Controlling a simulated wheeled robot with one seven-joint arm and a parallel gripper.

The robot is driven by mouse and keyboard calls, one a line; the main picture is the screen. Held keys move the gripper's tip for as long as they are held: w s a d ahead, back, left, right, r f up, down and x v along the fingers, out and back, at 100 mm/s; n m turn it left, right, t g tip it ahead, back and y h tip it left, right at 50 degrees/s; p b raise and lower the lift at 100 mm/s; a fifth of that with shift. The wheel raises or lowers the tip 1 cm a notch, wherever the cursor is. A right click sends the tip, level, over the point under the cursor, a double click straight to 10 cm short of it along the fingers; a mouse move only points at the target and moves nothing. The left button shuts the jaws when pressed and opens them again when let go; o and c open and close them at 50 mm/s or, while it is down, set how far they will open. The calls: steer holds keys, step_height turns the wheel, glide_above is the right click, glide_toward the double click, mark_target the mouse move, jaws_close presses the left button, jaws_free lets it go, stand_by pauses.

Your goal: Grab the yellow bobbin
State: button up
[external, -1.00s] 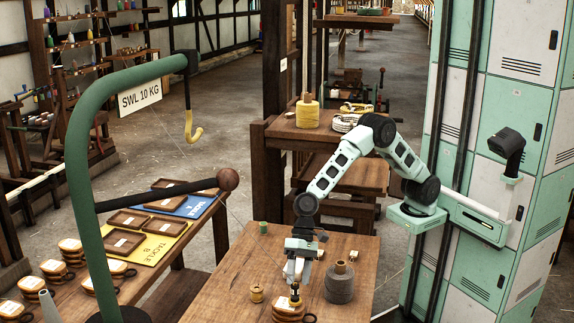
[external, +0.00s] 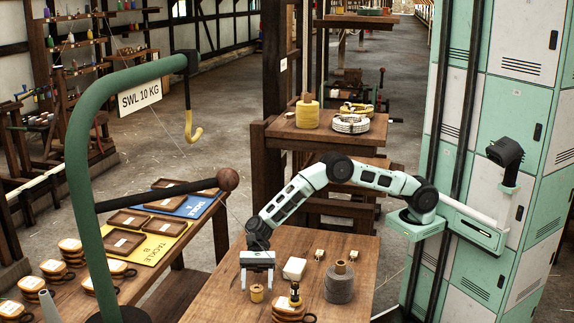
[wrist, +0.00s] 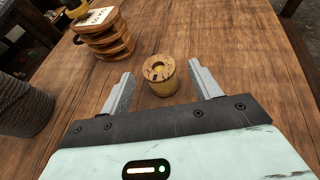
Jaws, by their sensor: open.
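The yellow bobbin (external: 257,294) stands upright on the wooden bench (external: 225,295), near its left front part. In the wrist view the bobbin (wrist: 159,82) has a pale wooden top with a dark hole. My gripper (external: 257,283) is open and points down just over the bobbin. In the wrist view the fingers of my gripper (wrist: 160,72) lie to either side of the bobbin, with a gap on both sides. I cannot tell exactly how far down the bobbin the fingertips reach.
A grey twine spool (external: 339,288) stands further right. A white box (external: 294,268) and small pale pieces (external: 320,254) lie behind. The bench left of the bobbin is clear.

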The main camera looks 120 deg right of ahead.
mark_target(257, 293)
steer(key=shift+x, duration=1.2)
steer(key=c, duration=1.1)
steer(key=shift+o, duration=0.2)
steer(key=shift+r, duration=0.1)
